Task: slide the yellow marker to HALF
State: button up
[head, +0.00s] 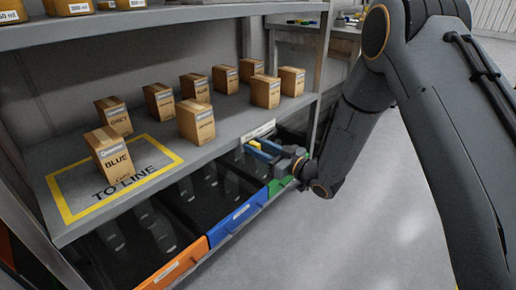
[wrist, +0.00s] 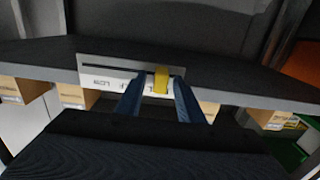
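The yellow marker (wrist: 161,80) sits on a white scale plate (wrist: 95,71) with a dark slot, fixed to the shelf's front edge. The plate's lettering is upside down and partly hidden in the wrist view, so I cannot read the marker's setting. In the head view the marker (head: 254,144) is small, below the plate (head: 258,131). My gripper (wrist: 158,82) has two blue fingers, spread either side of the marker. A gap shows on the left; the right finger is closer, and contact is unclear. The gripper (head: 259,149) is at the shelf edge in the head view.
The grey shelf (head: 228,125) holds several cardboard boxes, with one marked BLUE (head: 109,153) in the yellow-outlined area. Orange-fronted (head: 178,265), blue-fronted (head: 236,217) and green-fronted (head: 279,185) bins stand close below my gripper. Open floor lies to the right.

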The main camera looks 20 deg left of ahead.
grip_shut()
jog(key=w, duration=0.1)
jog(key=w+d, duration=0.1)
jog(key=w, duration=0.1)
jog(key=w+d, duration=0.1)
jog(key=shift+w+b, duration=0.3)
jog(key=shift+b, duration=0.05)
grip_release()
